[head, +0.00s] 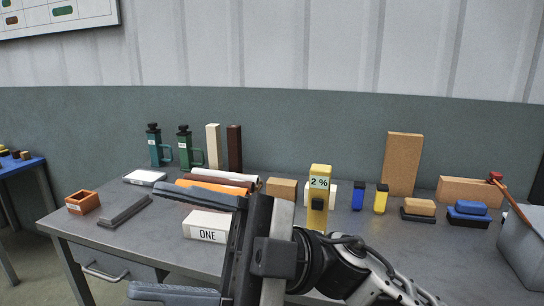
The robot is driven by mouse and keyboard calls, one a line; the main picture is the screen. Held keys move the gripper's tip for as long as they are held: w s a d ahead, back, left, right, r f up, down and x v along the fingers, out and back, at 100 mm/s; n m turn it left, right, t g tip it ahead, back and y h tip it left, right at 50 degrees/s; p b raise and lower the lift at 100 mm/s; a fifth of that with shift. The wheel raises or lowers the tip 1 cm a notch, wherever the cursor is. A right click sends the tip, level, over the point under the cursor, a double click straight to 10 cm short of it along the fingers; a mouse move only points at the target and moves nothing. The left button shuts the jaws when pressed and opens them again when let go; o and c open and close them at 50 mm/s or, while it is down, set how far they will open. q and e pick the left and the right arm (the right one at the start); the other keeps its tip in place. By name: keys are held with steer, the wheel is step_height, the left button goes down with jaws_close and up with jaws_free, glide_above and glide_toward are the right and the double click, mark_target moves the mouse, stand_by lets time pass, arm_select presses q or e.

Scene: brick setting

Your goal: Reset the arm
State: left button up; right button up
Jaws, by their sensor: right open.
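My right gripper (148,241) is large in the lower middle of the head view, close to the camera. Its two dark fingers point left and stand wide apart, one above the other. I see nothing held between them. It appears raised in front of the grey table (85,222) and hides part of its front. My right arm comes in from the lower right behind the gripper. A white box marked ONE (207,232) is partly hidden behind the fingers. My left gripper is not in view.
An orange open box (81,203) is at left. A grey bin (522,245) with a red-headed hammer (497,178) is at right.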

steer(key=w+d+f+m+t+h, duration=0.3)
steer(key=w+d+f+m+t, duration=0.15)
steer(key=m+t, duration=0.45)
steer(key=w+d+f+m+t+h+p, duration=0.1)
steer(key=w+d+f+m+t+h, duration=0.2)
steer(key=f+m+t, duration=0.45)
steer(key=w+d+f+m+t+h, duration=0.3)
steer(key=w+f+m+t, duration=0.1)
steer(key=m+t, duration=0.65)
steer(key=s+d+f+m+g+h, duration=0.2)
steer(key=s+d+f+g+h, duration=0.2)
steer(key=f, duration=0.7)
steer(key=s+d+f+m+g+h+p, duration=0.1)
steer(key=s+d+f+h, duration=0.4)
steer(key=f, duration=0.7)
steer(key=s+d+m+g, duration=0.1)
steer(key=s+d+g, duration=0.1)
steer(key=s, duration=0.1)
steer(key=shift+s+d+m+g, duration=0.15)
steer(key=shift+s+m+g, duration=0.15)
steer(key=shift+g, duration=0.1)
